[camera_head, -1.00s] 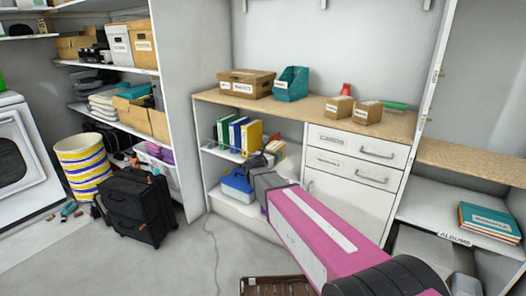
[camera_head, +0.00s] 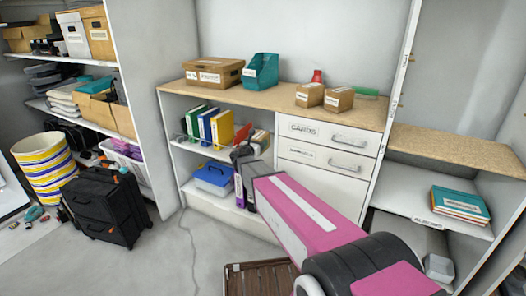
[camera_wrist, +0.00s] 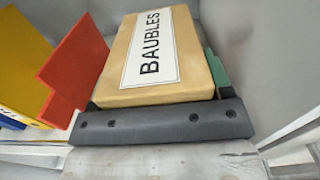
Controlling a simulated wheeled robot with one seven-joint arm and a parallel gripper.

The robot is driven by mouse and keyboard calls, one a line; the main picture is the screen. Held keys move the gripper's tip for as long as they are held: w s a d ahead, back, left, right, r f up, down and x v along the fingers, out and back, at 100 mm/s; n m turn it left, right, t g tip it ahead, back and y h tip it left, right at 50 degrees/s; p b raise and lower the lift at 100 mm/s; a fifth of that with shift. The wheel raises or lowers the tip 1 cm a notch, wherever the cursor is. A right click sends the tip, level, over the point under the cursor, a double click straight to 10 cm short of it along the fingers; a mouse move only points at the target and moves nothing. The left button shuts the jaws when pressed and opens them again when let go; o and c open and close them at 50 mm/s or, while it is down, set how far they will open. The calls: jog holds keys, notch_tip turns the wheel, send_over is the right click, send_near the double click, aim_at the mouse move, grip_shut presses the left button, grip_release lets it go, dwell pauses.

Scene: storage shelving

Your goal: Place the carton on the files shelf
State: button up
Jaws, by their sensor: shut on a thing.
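The carton (camera_wrist: 165,55) is a tan box with a white label reading BAUBLES. It fills the middle of the wrist view and shows small in the head view (camera_head: 261,140). My gripper (camera_head: 244,156) reaches into the upper files compartment and is shut on the carton; its dark bar (camera_wrist: 165,121) crosses in front of the carton in the wrist view. The files shelf (camera_head: 192,148) holds green, blue and yellow binders (camera_head: 222,128). A red upright piece (camera_wrist: 75,75) stands just left of the carton. The carton's underside is hidden, so I cannot tell if it rests on the board.
A blue case (camera_head: 213,178) sits on the shelf below. The countertop above carries a wide box (camera_head: 213,72), a teal holder (camera_head: 261,71) and two small cartons (camera_head: 338,99). Drawers (camera_head: 325,133) stand right of the compartment. A brown slatted crate (camera_head: 258,279) lies on the floor.

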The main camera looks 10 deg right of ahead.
jog(key=w+d+f, duration=0.2)
jog(key=d, duration=0.1)
jog(key=w+d+f, duration=0.1)
jog(key=d, duration=0.1)
jog(key=shift+w+d+f, duration=0.15)
jog(key=shift+w+f, duration=0.1)
jog(key=shift+f, duration=2.1)
jog(key=shift+f, duration=0.15)
jog(key=o, duration=1.3)
jog(key=shift+o, duration=0.2)
jog(key=shift+s, duration=0.15)
jog(key=v, duration=1.1)
jog(key=shift+s+a, duration=0.25)
jog(key=shift+s, duration=0.05)
